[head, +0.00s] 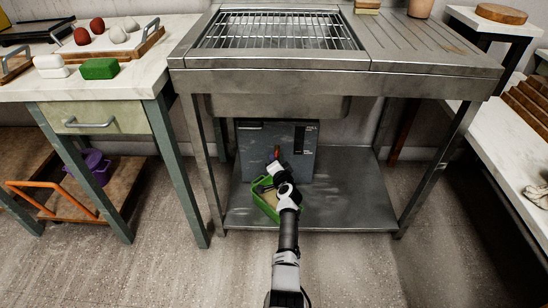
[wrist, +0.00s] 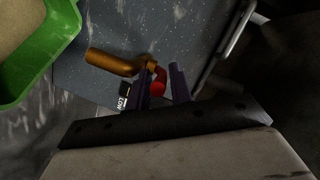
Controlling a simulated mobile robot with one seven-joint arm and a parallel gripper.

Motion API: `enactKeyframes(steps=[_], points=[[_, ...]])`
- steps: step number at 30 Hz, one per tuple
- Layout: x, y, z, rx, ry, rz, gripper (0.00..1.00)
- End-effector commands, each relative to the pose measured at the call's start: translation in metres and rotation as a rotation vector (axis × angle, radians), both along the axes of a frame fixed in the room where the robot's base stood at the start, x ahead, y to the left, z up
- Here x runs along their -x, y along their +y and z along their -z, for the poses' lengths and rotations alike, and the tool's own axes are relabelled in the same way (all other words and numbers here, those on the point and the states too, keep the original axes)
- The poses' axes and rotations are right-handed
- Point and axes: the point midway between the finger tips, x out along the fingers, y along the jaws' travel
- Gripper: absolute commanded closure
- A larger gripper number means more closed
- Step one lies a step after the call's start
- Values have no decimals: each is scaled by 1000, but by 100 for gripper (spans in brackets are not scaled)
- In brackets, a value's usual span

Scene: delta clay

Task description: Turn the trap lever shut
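The trap is a grey box (head: 253,142) on the shelf under the steel sink; its face fills the middle of the wrist view (wrist: 95,75). A brass pipe (wrist: 112,62) sticks out of the face, and a red lever (wrist: 157,88) shows beside it. My gripper (wrist: 164,75) is at the lever, with its two dark fingers apart and the red end between them. A gap shows between the red end and the right finger; contact with the left finger is unclear. In the head view my gripper (head: 275,163) hides most of the lever.
A green tray (head: 262,205) with tan contents stands on the shelf (head: 340,190) before the box; its rim is close at the wrist view's upper left (wrist: 50,50). The sink basin (head: 280,105) hangs above. Table legs (head: 203,165) stand to the left. The shelf's right side is clear.

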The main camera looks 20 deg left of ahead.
Motion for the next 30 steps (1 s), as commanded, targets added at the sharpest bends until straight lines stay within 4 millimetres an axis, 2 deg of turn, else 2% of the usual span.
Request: enactKeyframes(steps=[11,15,16,30], points=[[0,1,1,0,0,0,80],[-1,1,1,1,0,0,98],[-1,1,1,1,0,0,100],[0,2,-2,2,0,25,100]])
